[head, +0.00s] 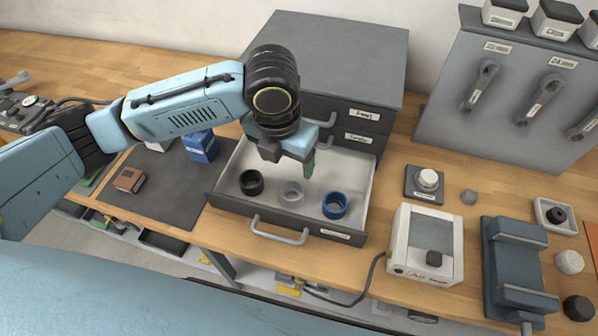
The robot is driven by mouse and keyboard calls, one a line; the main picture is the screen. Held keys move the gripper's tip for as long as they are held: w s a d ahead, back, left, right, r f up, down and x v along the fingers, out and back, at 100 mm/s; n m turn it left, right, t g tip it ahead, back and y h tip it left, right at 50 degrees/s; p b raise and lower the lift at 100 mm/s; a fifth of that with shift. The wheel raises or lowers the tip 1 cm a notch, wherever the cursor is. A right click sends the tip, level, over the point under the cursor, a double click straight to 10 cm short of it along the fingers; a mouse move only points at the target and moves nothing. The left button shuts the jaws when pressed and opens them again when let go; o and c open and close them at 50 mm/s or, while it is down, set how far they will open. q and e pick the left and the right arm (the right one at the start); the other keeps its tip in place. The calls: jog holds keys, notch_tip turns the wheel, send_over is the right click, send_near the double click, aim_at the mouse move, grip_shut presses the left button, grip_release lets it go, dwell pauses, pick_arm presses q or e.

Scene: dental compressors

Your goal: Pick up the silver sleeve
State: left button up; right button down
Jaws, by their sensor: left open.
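The silver sleeve (292,192) is a small light grey ring. It stands in the middle of the open drawer (218,199), between a black ring (251,183) on its left and a blue ring (335,205) on its right. My left gripper (308,170) hangs just above the drawer, a little behind and to the right of the silver sleeve. It is open, with nothing seen between its fingers, and it is apart from the sleeve. My right gripper does not show.
The grey drawer cabinet (335,52) stands behind my left gripper. A white box with a clear window (428,222) and a dark blue-grey stand (512,262) are to the right. A dark mat (182,200) with a blue box (200,147) lies to the left.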

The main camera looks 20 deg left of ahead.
pick_arm(q)
send_over(293, 196)
jog(key=s, duration=0.1)
jog(key=f, duration=0.7)
jog(key=shift+a+f+b, duration=0.25)
jog(key=shift+f+b, duration=0.05)
jog(key=shift+b, duration=0.05)
jog(key=shift+f, duration=0.2)
jog(key=f, duration=0.4)
jog(key=shift+w+d+f, duration=0.15)
jog(key=shift+w, duration=0.05)
jog(key=shift+w+f, duration=0.1)
jog(key=shift+f, duration=0.3)
jog(key=c, duration=1.1)
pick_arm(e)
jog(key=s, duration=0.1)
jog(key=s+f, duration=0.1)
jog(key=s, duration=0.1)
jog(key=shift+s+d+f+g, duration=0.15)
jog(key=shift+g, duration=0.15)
